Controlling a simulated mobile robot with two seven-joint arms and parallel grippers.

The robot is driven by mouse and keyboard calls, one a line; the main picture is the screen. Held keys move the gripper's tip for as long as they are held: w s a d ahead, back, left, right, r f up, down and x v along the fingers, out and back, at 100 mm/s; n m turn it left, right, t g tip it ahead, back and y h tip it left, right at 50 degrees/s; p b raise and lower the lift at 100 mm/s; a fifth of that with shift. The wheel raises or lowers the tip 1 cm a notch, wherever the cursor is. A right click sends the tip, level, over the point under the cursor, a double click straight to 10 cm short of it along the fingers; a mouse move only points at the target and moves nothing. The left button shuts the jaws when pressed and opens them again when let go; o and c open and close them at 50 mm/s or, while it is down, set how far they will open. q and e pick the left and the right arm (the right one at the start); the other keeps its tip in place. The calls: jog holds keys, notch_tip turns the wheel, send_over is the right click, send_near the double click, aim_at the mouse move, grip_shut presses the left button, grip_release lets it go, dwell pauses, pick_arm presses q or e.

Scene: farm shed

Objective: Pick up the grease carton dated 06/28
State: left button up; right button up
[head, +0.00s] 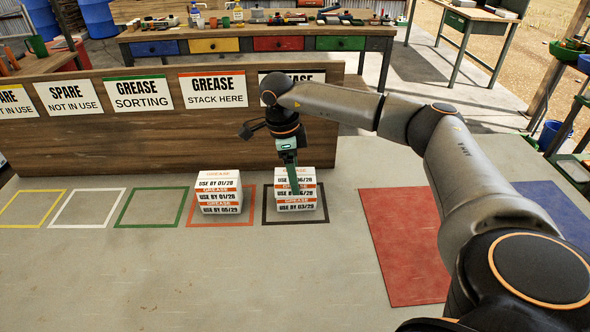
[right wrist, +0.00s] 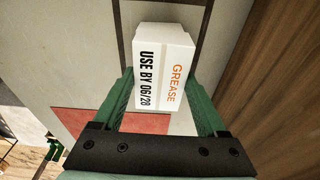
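The grease carton dated 06/28 (right wrist: 160,75) is white with an orange GREASE label and shows large in the right wrist view. In the head view it is the top carton (head: 307,180) of the right-hand stack, inside the black square. My right gripper (head: 294,185) points down at this stack, with a green finger in front of the cartons. In the right wrist view the right gripper (right wrist: 161,75) has one finger on each side of the 06/28 carton, narrowly apart from it; contact is hard to judge. My left gripper is not in view.
A second grease stack (head: 219,198) stands in the orange square to the left. A wooden board (head: 170,135) with signs rises behind the squares. A red mat (head: 405,245) and a blue mat (head: 555,210) lie right. The front floor is clear.

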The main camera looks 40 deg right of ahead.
jog(key=c, duration=0.9)
jog(key=shift+r, duration=0.1)
